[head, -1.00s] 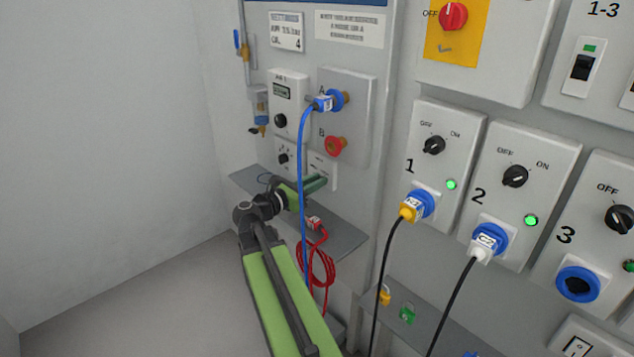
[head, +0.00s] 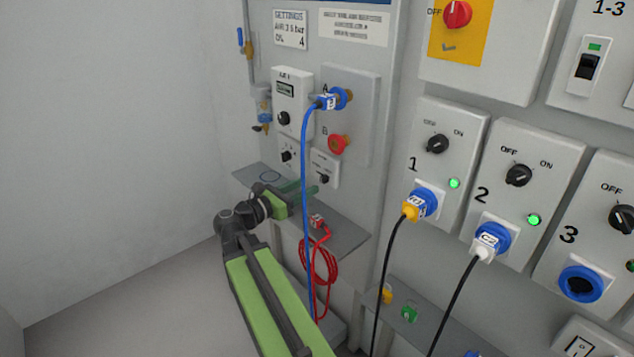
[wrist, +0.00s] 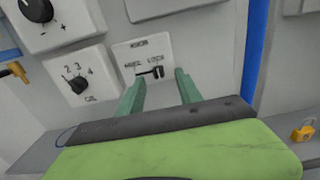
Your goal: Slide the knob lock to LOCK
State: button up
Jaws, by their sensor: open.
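The knob lock is a white plate (wrist: 139,52) with FREE at left and LOCK at right. In the head view the plate (head: 325,161) and dark slider (head: 323,179) are in plain sight. My gripper (wrist: 160,76) is open and empty, its green fingers pointing at the plate. The slider appears between the fingertips in the wrist view, with no visible contact. In the head view my gripper (head: 309,187) is at the plate's lower left, above the grey shelf.
A blue cable (head: 304,200) hangs in front of the panel, just right of my gripper in the wrist view. The grey shelf (head: 345,240) carries a red plug (head: 317,221) with a coiled red cable.

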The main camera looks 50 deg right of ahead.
jog(key=a, duration=1.1)
jog(key=shift+w, duration=0.35)
jog(key=shift+a, duration=0.1)
jog(key=w+a+f+m+t+y, duration=0.1)
jog(key=a+f+m+y, duration=0.2)
jog(key=a+f+y, duration=0.45)
jog(key=w+a+f+m+y, duration=0.15)
jog(key=a+f, duration=0.35)
jog(key=f, duration=0.6)
jog(key=s+a+f+m+y, duration=0.1)
jog(key=a+f+m+y, duration=0.2)
jog(key=a+m+y, duration=0.4)
jog(key=a+f+m+y, duration=0.2)
jog(key=a+m, duration=0.3)
jog(key=a, duration=0.4)
notch_tip(320, 180, up, 24)
jog(key=p, duration=2.4)
jog(key=shift+s+m, duration=0.2)
jog(key=shift+m, duration=0.15)
